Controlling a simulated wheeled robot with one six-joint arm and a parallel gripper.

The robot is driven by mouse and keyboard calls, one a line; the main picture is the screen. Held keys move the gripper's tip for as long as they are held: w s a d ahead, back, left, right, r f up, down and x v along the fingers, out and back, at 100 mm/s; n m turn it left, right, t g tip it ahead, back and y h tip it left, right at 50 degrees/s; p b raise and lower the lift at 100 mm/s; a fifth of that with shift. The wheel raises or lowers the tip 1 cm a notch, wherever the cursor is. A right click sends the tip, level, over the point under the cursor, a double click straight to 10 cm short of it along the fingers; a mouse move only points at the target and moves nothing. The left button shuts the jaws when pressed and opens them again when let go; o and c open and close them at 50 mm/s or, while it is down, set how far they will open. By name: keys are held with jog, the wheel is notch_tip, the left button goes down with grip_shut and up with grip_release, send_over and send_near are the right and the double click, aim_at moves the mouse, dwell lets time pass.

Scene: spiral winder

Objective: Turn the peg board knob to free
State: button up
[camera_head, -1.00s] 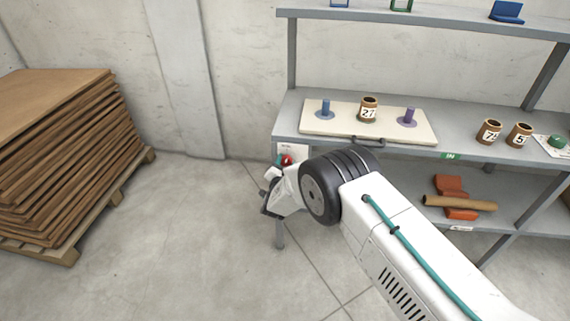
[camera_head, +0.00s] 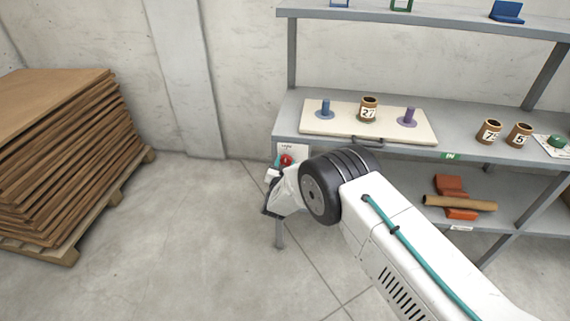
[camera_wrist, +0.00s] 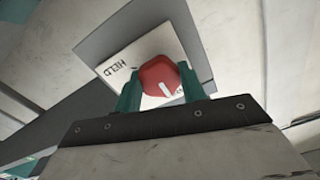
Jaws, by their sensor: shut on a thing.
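The red knob (camera_wrist: 160,79) sits on a white plate (camera_wrist: 112,69) and has a white pointer mark. The plate reads "HELD" at its left in the wrist view; other lettering is hidden. My gripper (camera_wrist: 158,88) is shut on the knob, with one teal finger on each side. In the head view the knob (camera_head: 286,160) shows at the left end of the shelf, just beyond my gripper (camera_head: 277,166). The peg board (camera_head: 385,129) lies on the middle shelf with a blue peg, a purple peg and a brown spool marked 27.
Two brown spools (camera_head: 489,131) and a green knob (camera_head: 557,141) stand at the right of the middle shelf. Orange blocks and a brown tube (camera_head: 460,203) lie on the lower shelf. A stack of brown boards (camera_head: 60,160) stands at the left, with clear floor between.

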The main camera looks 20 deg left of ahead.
jog(key=shift+s+f, duration=0.1)
jog(key=o, duration=1)
jog(key=shift+c, duration=0.2)
jog(key=v, duration=0.7)
jog(key=shift+s, duration=0.35)
jog(key=shift+d, duration=0.1)
